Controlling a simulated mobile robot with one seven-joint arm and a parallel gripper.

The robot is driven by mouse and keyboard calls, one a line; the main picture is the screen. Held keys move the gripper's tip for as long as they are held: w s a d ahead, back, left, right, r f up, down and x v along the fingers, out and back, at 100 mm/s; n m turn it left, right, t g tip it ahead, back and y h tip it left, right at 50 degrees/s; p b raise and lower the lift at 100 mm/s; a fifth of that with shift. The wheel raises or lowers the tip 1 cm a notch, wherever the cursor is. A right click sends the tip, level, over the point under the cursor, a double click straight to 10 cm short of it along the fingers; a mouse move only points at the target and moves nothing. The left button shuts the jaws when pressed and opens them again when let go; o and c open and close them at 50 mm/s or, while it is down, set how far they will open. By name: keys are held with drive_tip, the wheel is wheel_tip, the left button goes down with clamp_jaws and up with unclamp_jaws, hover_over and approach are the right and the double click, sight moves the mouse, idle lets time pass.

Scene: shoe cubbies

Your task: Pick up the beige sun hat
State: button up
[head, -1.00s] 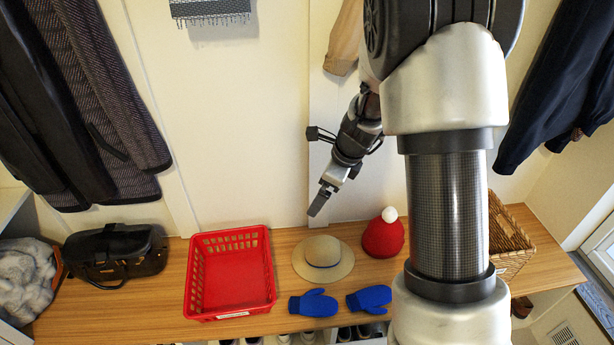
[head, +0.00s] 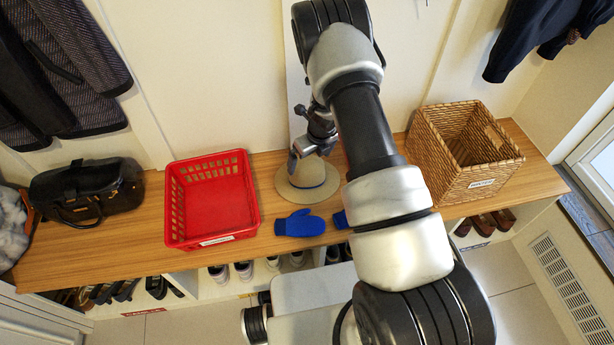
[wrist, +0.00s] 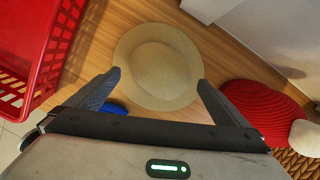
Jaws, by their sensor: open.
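I cannot tell whether a finger touches the hat.
A red basket (head: 212,238) stands left of the hat. A blue mitten (head: 300,224) lies in front; the other (head: 340,220) is mostly behind my arm. A red knit hat (wrist: 262,112) is close on the right. A wicker basket (head: 450,160) stands farther right.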

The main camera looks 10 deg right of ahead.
sight(308, 164)
drive_tip(key=shift+b+x, duration=0.95)
drive_tip(key=shift+x, duration=2.2)
drive_tip(key=shift+w+d, duration=0.1)
drive_tip(key=shift+c, duration=0.3)
drive_tip(key=c, duration=0.7)
